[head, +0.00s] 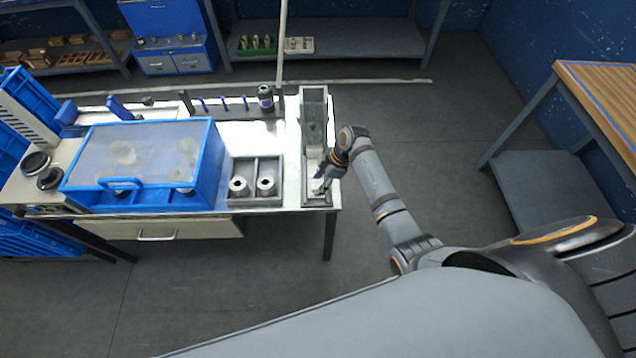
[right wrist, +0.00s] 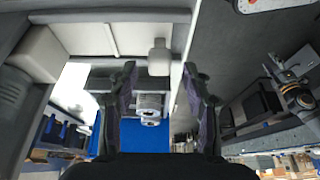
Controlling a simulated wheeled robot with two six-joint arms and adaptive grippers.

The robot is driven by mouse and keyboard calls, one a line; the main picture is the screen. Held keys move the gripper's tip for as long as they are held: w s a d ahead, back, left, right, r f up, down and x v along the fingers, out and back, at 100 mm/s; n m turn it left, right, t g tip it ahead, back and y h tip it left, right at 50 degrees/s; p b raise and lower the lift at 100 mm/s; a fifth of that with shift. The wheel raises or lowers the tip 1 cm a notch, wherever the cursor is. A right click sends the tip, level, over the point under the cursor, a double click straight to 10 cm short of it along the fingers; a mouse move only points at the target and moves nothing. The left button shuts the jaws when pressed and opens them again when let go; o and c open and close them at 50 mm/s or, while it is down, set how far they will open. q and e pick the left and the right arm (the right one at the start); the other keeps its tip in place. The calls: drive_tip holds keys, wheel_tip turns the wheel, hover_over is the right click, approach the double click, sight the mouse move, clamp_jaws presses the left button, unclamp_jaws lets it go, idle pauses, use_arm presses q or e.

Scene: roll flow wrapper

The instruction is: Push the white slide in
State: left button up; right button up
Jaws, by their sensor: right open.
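The white slide (head: 312,163) lies in the narrow grey trough (head: 304,193) at the right end of the table, partly hidden by my right gripper. My right gripper (head: 321,184) reaches down over the near part of this trough, with its fingers apart. In the right wrist view, the two dark fingers of my right gripper (right wrist: 159,78) are open and nothing is held. A small white knob-like part (right wrist: 159,57) shows between and just beyond the fingertips, beside a pale panel. I cannot tell whether the fingers touch it. My left gripper is out of view.
A tall clear-walled chute (head: 313,105) stands at the trough's far end. A grey tray (head: 254,199) with two metal rollers sits left of the trough. A blue box (head: 85,178) with a clear lid fills the table's left part. The floor right of the table is free.

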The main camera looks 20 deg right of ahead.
drive_tip(key=shift+x, duration=0.9)
clamp_jaws()
